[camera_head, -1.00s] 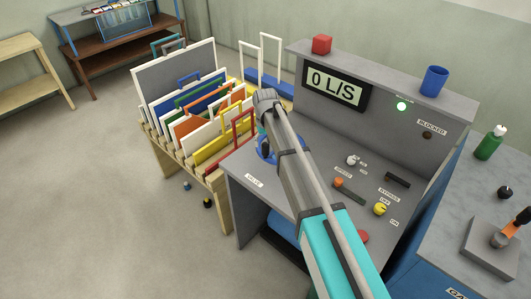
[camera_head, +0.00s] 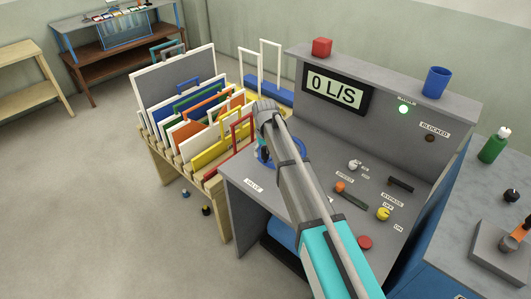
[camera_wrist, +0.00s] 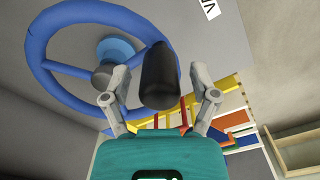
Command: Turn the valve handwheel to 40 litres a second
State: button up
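The blue valve handwheel (camera_head: 264,153) lies on the grey console near its VALVE label, partly hidden behind my arm in the head view. In the wrist view the handwheel (camera_wrist: 37,40) shows its rim, spokes and grey hub, with a black handle knob (camera_wrist: 160,78) standing out from the rim. My gripper (camera_wrist: 159,72) is open, with one finger on each side of the knob. Gaps show between the knob and both fingers. The display (camera_head: 336,88) reads 0 L/S.
A green lamp (camera_head: 403,109) is lit on the console back. A rack of framed panels (camera_head: 172,78) stands close left of the console. A red block (camera_head: 322,47) and blue mug (camera_head: 437,81) sit on the ledge. Switches and knobs lie right of my arm.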

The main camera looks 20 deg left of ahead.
jog(key=shift+d, duration=0.1)
grip_shut()
jog(key=shift+w, duration=0.1)
jog(key=shift+a+m, duration=0.25)
jog(key=shift+m, duration=0.05)
